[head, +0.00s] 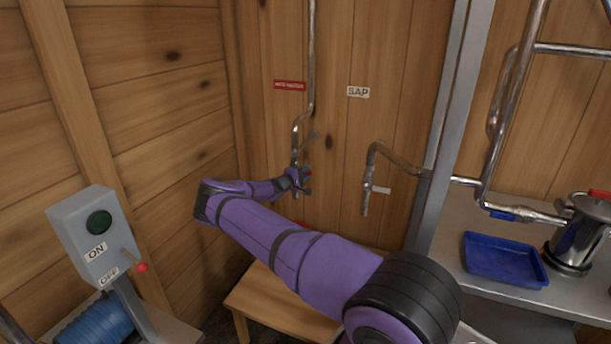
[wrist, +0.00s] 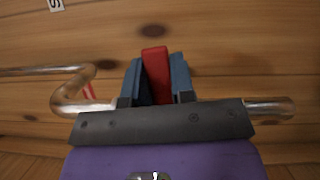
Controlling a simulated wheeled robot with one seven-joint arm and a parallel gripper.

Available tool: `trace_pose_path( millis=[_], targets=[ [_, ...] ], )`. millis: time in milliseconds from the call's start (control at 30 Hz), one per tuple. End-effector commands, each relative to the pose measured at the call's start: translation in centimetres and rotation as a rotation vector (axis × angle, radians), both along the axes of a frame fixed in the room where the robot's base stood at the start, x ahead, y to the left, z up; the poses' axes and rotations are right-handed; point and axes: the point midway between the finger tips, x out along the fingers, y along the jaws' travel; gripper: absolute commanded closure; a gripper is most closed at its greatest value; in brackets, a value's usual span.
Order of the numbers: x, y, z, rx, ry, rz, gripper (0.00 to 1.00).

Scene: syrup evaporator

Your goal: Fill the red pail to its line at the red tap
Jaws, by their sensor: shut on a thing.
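The tap under the red label (head: 290,85) hangs at the end of a bent metal pipe (head: 311,60) on the back wall. My gripper (head: 306,178) is at this tap. In the wrist view the two blue fingers are shut on the tap's red handle (wrist: 155,75), with the pipe (wrist: 75,100) running behind the gripper. A small red patch (head: 299,224) shows behind my arm above the wooden bench (head: 280,303). It may be the red pail, but my arm hides most of it. Its water level and line cannot be seen.
A second tap (head: 365,195) with a pale handle hangs under the SAP label (head: 358,92). A grey ON/OFF box (head: 85,235) stands at the left. A blue tray (head: 505,258) and a metal pot (head: 575,235) sit on the right counter.

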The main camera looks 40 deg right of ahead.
Motion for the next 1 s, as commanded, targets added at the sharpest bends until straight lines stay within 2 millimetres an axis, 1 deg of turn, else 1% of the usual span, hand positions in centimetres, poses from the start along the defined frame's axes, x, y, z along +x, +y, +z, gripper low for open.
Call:
trace_pose_path(
  millis=[267, 700, 1000],
  targets=[
    [0.4, 0.2, 1.3, -0.088, 0.212, 0.002, 1.0],
    [1.5, 0.7, 3.4, -0.235, 0.568, 0.002, 1.0],
    [2.2, 1.0, 4.1, -0.295, 0.716, 0.002, 1.0]
  ],
)
